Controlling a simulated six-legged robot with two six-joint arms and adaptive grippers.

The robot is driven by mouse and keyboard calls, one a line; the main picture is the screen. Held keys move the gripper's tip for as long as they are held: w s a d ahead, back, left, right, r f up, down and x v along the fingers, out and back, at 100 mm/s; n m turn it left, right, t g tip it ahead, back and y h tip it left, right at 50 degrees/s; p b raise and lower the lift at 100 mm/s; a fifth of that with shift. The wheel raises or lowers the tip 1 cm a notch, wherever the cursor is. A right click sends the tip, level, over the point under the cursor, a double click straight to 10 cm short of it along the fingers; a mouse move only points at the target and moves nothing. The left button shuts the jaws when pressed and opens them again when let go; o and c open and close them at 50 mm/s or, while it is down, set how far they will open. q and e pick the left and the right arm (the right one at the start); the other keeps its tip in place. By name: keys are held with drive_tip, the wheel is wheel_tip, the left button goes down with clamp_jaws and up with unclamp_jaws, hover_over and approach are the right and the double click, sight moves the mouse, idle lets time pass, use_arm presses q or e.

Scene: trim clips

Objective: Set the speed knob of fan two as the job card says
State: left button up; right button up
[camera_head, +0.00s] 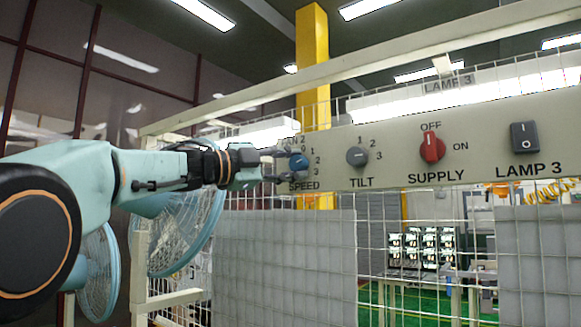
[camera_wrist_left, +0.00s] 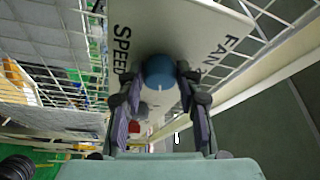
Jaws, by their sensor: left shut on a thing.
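The blue speed knob (camera_head: 298,162) sits on the pale panel (camera_head: 400,135) under the partly hidden label FAN 2, with SPEED below it and the marks 0, 1, 2 and 3 around it. My left gripper (camera_head: 285,163) reaches it from the left and is shut on it. In the left wrist view the knob (camera_wrist_left: 159,71) is between the two fingers of the gripper (camera_wrist_left: 160,85). I cannot tell for sure which mark the knob points to. The job card is not recognisable in either view. My right gripper does not show.
To the right on the panel are the grey TILT knob (camera_head: 357,156), the red SUPPLY switch (camera_head: 432,148) and the black LAMP 3 rocker (camera_head: 524,137). White wire mesh (camera_head: 375,230) stands behind and below. Blue fans (camera_head: 185,235) stand at the left behind my arm.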

use_arm(q)
drive_tip(key=shift+r+m+g, duration=0.2)
drive_tip(key=shift+m+g, duration=0.1)
drive_tip(key=shift+m, duration=0.4)
drive_tip(key=shift+f, duration=0.1)
drive_tip(key=o, duration=1.1)
drive_tip(key=shift+s+d, duration=0.1)
drive_tip(key=shift+s, duration=0.2)
drive_tip(key=shift+w, duration=0.25)
